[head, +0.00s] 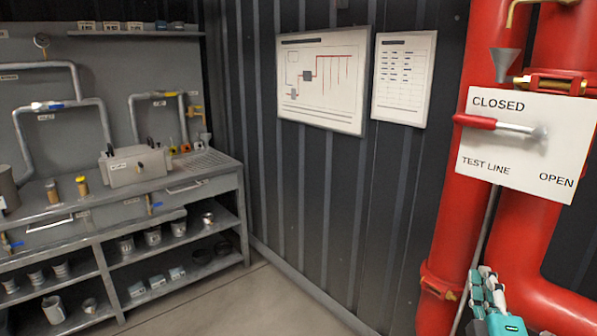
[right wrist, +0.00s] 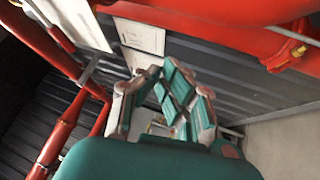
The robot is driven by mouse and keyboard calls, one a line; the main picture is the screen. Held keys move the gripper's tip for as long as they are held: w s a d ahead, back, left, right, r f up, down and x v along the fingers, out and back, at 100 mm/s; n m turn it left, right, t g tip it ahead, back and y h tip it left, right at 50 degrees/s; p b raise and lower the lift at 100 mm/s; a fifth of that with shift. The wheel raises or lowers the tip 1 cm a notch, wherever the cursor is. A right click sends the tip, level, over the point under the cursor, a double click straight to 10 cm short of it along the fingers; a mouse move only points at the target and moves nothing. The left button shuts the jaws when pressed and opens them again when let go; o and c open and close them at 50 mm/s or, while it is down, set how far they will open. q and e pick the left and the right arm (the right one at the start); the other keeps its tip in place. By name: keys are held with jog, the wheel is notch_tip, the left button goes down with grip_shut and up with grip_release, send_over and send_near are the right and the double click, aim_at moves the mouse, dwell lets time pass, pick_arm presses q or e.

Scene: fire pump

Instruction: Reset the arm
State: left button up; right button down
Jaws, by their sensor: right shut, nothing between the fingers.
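My right gripper (head: 486,278) is at the lower right of the head view, in front of the red pipes. In the right wrist view, its fingers (right wrist: 168,82) are shut with nothing between them. A lever with a red handle (head: 476,122) lies nearly level across the white TEST LINE sign (head: 515,180). Its red end points left, below the word CLOSED; OPEN is at the sign's lower right. The gripper is well below the lever and apart from it. My left gripper is not in view.
Large red pipes (head: 455,210) stand on the right, close to my right gripper. A thin grey pipe (head: 483,232) runs down below the sign. A grey workbench (head: 115,205) with fittings stands at the left. The floor (head: 245,300) between is clear.

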jog(key=s+a+f+m+g, duration=0.1)
jog(key=s+f+m+g, duration=0.15)
jog(key=f, duration=0.45)
jog(key=s+f+m+g, duration=0.2)
jog(key=f+m+g, duration=0.15)
jog(key=f, duration=0.25)
jog(key=s+a+f+m+g+y, duration=0.3)
jog(key=s+a+f+g, duration=0.25)
jog(key=s+f, duration=0.4)
jog(key=s+a+f+m+g+y, duration=0.3)
jog(key=s+a+f+g, duration=0.2)
jog(key=s+a+f, duration=0.45)
jog(key=s+d+f+g+p, duration=0.1)
jog(key=s+f, duration=0.1)
jog(key=f, duration=1)
jog(key=s+d+f+g+p, duration=0.1)
jog(key=s+f, duration=0.1)
jog(key=f, duration=1)
jog(key=s+d+f, duration=0.3)
jog(key=s+f, duration=1.1)
jog(key=s, duration=0.1)
jog(key=shift+s+f+g+h, duration=0.3)
jog(key=shift+s+g, duration=0.05)
jog(key=shift+s, duration=0.05)
